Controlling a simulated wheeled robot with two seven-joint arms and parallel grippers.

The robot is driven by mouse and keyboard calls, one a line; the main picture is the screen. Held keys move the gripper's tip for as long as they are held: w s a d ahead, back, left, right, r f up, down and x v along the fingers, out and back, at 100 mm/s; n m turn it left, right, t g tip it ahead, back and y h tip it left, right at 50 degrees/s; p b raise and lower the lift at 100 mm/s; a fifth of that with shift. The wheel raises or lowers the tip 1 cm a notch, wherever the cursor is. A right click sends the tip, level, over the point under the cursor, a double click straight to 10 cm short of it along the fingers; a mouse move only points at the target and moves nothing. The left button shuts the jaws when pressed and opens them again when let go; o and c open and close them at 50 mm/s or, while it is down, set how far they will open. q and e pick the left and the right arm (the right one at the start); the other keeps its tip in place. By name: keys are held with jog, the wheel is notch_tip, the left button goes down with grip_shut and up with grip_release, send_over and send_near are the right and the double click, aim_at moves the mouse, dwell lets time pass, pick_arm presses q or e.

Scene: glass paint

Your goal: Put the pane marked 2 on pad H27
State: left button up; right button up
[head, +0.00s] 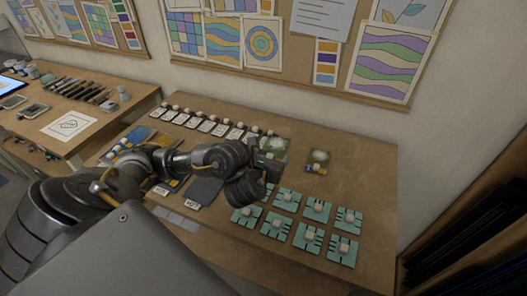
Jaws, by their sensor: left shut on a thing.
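My left gripper (264,163) is over the middle of the table. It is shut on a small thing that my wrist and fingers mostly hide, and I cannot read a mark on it. Several teal square pieces with pale knobs (317,209) lie in two rows at the front right, to the right of my gripper. A row of white cards with pale knobs (205,126) runs along the back left of the table. Marks and pad labels are too small to read, so I cannot tell pane 2 or pad H27. My right gripper is not in view.
A dark grey sheet (204,190) lies on the table (365,185) below my forearm. A pinboard wall stands behind.

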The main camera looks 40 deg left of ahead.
pick_arm(q)
jog(key=shift+s+r, duration=0.2)
jog(key=shift+s, duration=0.15)
jog(key=shift+d, duration=0.15)
jog(key=shift+w+d+r, duration=0.1)
jog(key=shift+d+r, duration=0.05)
jog(key=shift+d, duration=0.15)
jog(key=w+d+r+m+h+b, duration=0.3)
jog(key=w+d+r, duration=0.3)
jog(key=d+r, duration=0.3)
notch_tip(320, 180, up, 3)
jog(key=shift+d+r+m+t+h+b, duration=0.2)
jog(key=shift+m+t+h+b, duration=0.1)
jog(key=shift+h+b, duration=0.4)
jog(key=shift+s+a+f, duration=0.1)
